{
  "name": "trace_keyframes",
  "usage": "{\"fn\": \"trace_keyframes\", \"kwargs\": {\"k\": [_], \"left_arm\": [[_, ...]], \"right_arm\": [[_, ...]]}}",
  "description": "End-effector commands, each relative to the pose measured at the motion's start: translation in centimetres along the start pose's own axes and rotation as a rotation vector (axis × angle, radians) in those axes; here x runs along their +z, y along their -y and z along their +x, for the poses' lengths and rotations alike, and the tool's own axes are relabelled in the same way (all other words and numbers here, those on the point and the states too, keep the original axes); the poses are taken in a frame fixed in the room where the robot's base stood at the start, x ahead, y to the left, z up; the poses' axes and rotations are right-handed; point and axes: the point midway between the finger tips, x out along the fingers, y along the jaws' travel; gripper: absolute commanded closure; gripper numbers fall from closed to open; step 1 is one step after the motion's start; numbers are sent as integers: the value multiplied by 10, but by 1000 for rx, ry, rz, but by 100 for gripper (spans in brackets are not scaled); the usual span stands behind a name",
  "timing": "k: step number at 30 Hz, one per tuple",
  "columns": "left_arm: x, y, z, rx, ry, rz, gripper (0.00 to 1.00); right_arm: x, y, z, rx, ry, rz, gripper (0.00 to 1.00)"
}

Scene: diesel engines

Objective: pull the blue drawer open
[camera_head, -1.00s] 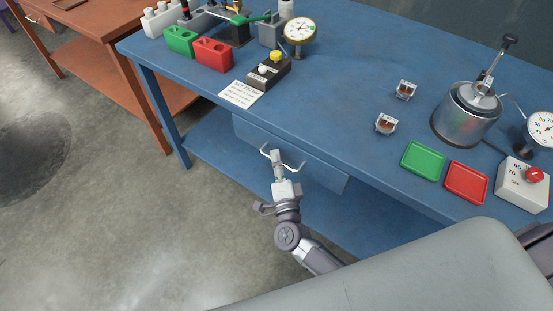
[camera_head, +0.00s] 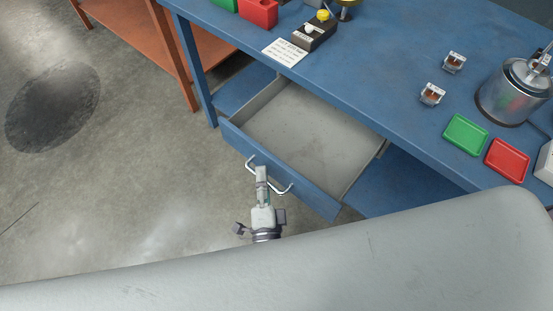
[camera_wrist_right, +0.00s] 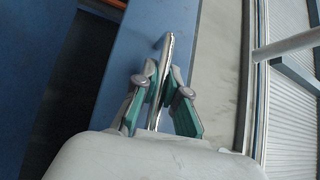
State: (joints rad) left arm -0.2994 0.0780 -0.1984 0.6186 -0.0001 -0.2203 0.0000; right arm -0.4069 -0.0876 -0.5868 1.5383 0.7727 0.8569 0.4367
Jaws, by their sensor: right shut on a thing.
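The blue drawer (camera_head: 290,178) under the blue workbench stands well open, and its grey inside (camera_head: 310,130) looks empty. Its metal handle (camera_head: 283,188) is on the front face. My right gripper (camera_head: 262,172) is at the middle of the handle. In the right wrist view the green-padded fingers (camera_wrist_right: 165,92) are shut on the handle bar (camera_wrist_right: 163,75), with the blue drawer front (camera_wrist_right: 130,70) behind it. My left gripper is in neither view.
The blue workbench (camera_head: 390,95) bears a green tray (camera_head: 466,134), a red tray (camera_head: 507,160), a metal pot (camera_head: 510,98) and a black box with a yellow knob (camera_head: 315,32). An orange table (camera_head: 150,45) stands at upper left. The floor left of the drawer is clear.

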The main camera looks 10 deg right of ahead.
Motion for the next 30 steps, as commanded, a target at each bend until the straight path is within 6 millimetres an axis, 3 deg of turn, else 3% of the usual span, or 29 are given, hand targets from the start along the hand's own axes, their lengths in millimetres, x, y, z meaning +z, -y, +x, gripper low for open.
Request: {"fn": "trace_keyframes", "kwargs": {"k": [4, 18, 19, 21, 30], "left_arm": [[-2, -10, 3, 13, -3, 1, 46], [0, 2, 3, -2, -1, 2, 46], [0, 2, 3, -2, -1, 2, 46], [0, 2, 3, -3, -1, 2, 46], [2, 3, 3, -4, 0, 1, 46]], "right_arm": [[12, 1, -12, 4, 1, -1, 100], [16, 3, -17, 3, 1, -2, 100], [16, 3, -17, 3, 1, -2, 86], [16, 3, -17, 3, 0, -2, 77], [16, 3, -18, 2, 0, -2, 77]]}}
